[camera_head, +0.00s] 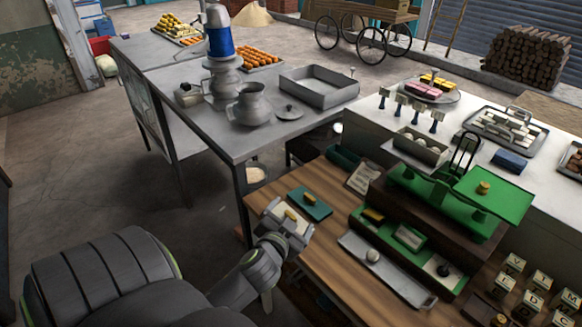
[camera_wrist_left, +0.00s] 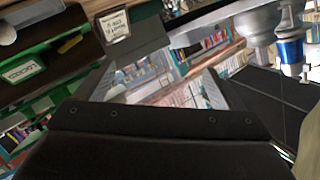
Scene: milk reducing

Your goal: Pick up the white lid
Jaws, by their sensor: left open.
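No clearly white separate lid shows. A grey round lid with a small knob (camera_head: 288,109) lies flat on the metal table, beside the metal pot (camera_head: 249,105). A blue-banded vessel (camera_head: 220,42) with a whitish top (camera_head: 217,15) stands on a metal can (camera_head: 221,80); whether that top is a lid, I cannot tell. The blue band (camera_wrist_left: 290,50) also shows at the right of the left wrist view. My left gripper (camera_head: 288,216) is open above the near edge of the wooden table, well below and apart from these. Its fingers (camera_wrist_left: 163,88) frame no held object. My right gripper is out of view.
The metal table (camera_head: 190,132) also carries a square metal tray (camera_head: 318,88) and trays of sweets (camera_head: 258,58). A green scale (camera_head: 450,190), a long metal tray (camera_head: 387,270) and a teal pad (camera_head: 311,204) crowd the right. Open floor (camera_head: 100,180) lies at left.

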